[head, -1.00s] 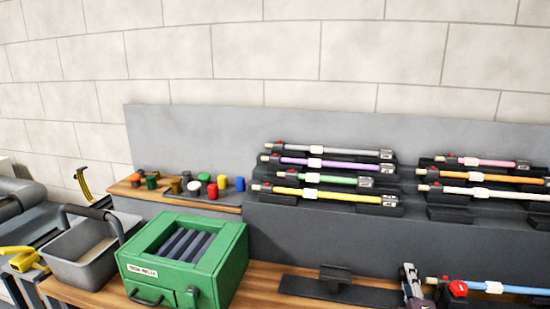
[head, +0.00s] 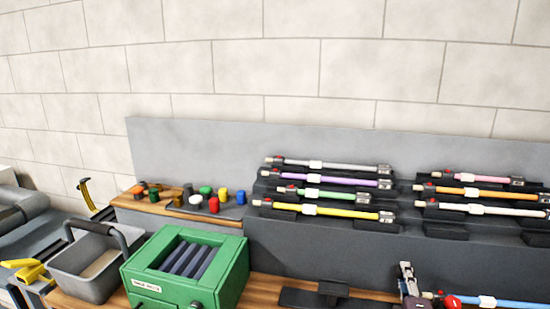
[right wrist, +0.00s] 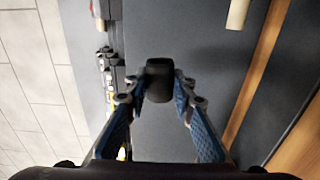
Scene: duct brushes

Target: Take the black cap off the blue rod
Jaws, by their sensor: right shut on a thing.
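My right gripper (head: 407,283) is at the bottom right of the head view, just left of the blue rod's (head: 515,304) pale end. In the right wrist view its blue-padded fingers (right wrist: 160,92) are shut on a black cap (right wrist: 159,70). A pale rod end (right wrist: 238,14) shows at the top of that view, bare and apart from the cap. The blue rod lies low in the head view, with a red knob and a white band, partly cut off by the frame edge. My left gripper is not in view.
Several coloured rods (head: 335,211) rest on stepped racks. A green box (head: 228,272) and a grey basket (head: 95,275) stand on the left. Small coloured caps (head: 213,205) stand on a shelf. The grey panel (head: 300,250) above the bench is clear.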

